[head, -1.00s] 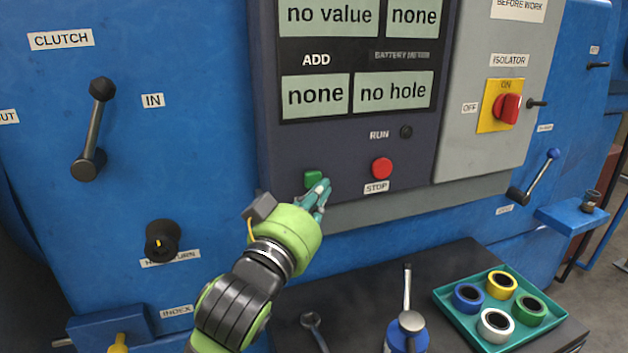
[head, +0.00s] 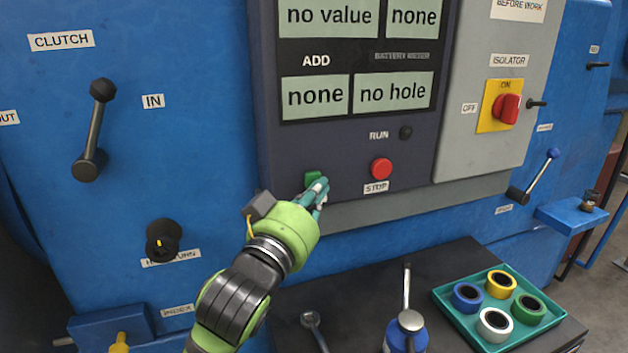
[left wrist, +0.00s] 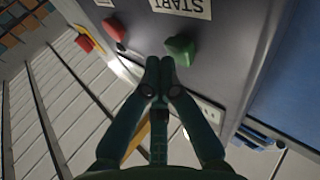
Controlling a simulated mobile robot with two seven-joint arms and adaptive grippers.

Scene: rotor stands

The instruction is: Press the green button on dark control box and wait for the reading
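The dark control box (head: 340,155) fills the upper middle of the head view. Its displays read "no value", "none", "none" and "no hole". The green button (head: 312,179) is low on its front, partly hidden by my left gripper (head: 318,190). In the left wrist view the green button (left wrist: 180,48) is just beyond the fingertips, beside a START label. My left gripper (left wrist: 160,62) has its fingertips together with nothing between them. I cannot tell whether they touch the button. My right gripper is not in view.
A red STOP button (head: 381,168) and a dark RUN lamp (head: 406,132) are on the same box. A red isolator switch (head: 507,108) is to the right. Below, a dark table holds a teal tray (head: 447,309) of tape rolls, a blue can-like object (head: 393,335) and a wrench (head: 312,320).

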